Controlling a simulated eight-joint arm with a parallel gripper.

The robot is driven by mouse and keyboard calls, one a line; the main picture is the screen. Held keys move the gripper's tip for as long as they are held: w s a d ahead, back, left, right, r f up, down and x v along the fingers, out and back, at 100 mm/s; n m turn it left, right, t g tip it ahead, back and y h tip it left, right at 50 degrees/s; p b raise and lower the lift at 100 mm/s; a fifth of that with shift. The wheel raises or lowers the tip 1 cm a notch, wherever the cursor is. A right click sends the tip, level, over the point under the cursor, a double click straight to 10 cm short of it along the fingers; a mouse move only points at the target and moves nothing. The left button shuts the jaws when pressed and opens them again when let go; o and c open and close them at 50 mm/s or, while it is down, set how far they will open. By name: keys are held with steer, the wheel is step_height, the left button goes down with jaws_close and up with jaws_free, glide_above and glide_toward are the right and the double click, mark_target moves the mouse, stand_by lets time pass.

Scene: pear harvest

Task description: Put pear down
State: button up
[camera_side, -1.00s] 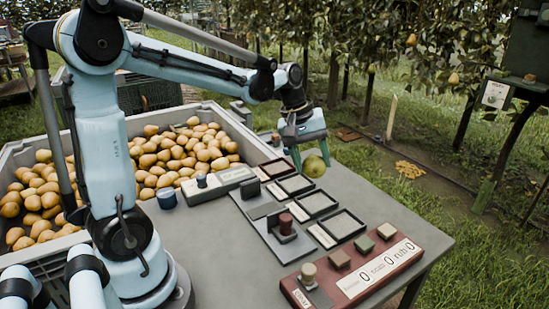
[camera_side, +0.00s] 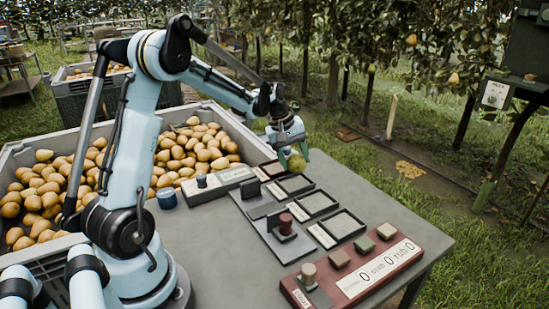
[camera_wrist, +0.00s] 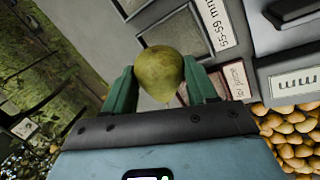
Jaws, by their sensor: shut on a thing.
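A green-yellow pear (camera_side: 296,162) is held between the green fingers of my gripper (camera_side: 291,150). In the wrist view the pear (camera_wrist: 160,72) sits between both fingertips of my gripper (camera_wrist: 162,84), with a finger on each side. In the side view the pear is above the far end of the grey table (camera_side: 385,215), near the farthest square trays. I cannot tell whether it touches anything below. The trays, such as the middle one (camera_side: 317,203) and the near one (camera_side: 343,224), look empty.
A large grey crate (camera_side: 95,255) full of brown-yellow pears stands at the left. A grey device with a knob (camera_side: 218,184), a blue cup (camera_side: 166,198), a stamp (camera_side: 286,224) and a red counter panel (camera_side: 378,275) are on the table. The table's right side is clear.

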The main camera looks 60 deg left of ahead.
mark_target(293, 170)
steer(key=shift+a+f, duration=0.1)
steer(key=shift+f, duration=1.95)
steer(key=shift+f, duration=0.1)
steer(key=o, duration=0.8)
steer(key=v, duration=1.2)
steer(key=shift+s+d+m+t+y, duration=0.25)
steer(key=shift+s+d+m+t, duration=0.4)
steer(key=shift+s+d+m, duration=2.1)
steer(key=shift+s+d+m+t+y, duration=0.2)
steer(key=shift+s+d+m+t, duration=0.8)
steer(key=shift+d, duration=3)
steer(key=shift+s+d+m+t+y, duration=0.25)
steer(key=shift+s+d+m, duration=1.8)
steer(key=shift+d+m, duration=1.1)
